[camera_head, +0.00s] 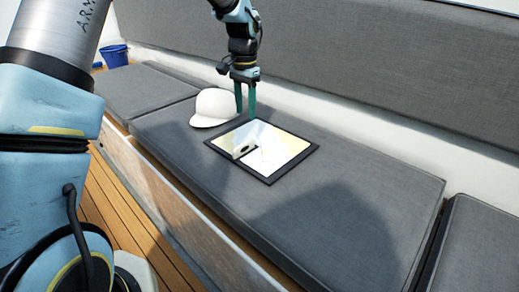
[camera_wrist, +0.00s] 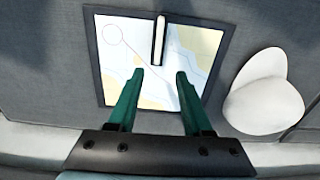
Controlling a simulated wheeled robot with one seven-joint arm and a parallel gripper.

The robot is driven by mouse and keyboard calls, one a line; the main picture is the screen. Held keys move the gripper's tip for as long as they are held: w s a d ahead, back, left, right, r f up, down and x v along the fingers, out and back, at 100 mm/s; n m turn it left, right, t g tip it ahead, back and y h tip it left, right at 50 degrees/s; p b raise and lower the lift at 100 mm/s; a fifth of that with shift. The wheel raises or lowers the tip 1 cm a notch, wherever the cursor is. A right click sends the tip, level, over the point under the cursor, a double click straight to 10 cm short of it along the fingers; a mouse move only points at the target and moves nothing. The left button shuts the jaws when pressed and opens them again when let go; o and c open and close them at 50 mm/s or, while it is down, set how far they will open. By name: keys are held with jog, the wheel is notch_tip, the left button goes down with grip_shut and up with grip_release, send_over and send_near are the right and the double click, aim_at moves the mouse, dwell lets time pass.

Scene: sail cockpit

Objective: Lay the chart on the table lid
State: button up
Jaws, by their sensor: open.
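The chart (camera_head: 276,147) lies flat on the grey bench cushion, with a dark frame around a pale yellow and white sheet. A pale raised handle-like bar stands near one edge of it; it shows clearly in the wrist view (camera_wrist: 159,40). My gripper (camera_head: 246,115) points down over the chart's far edge, beside the white cap. In the wrist view my gripper's two green fingers (camera_wrist: 158,75) are apart, with nothing between them, and overlap the near part of the chart (camera_wrist: 205,50). I cannot tell how high the fingertips are. The table lid is not in view.
A white cap (camera_head: 213,108) sits on the cushion close to the left of my gripper. The grey backrest (camera_head: 370,60) rises behind. The cushion (camera_head: 390,190) is clear to the right. A blue bucket (camera_head: 115,56) stands at the far left; wooden deck (camera_head: 118,208) lies below the bench.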

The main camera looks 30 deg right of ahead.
send_over(248, 141)
jog(key=f, duration=0.3)
jog(key=d+f, duration=0.1)
jog(key=f, duration=0.1)
jog(key=shift+f, duration=0.1)
jog(key=f, duration=0.2)
jog(key=a+f, duration=0.1)
jog(key=f, duration=0.1)
jog(key=shift+f, duration=0.9)
jog(key=shift+c, duration=0.2)
grip_shut()
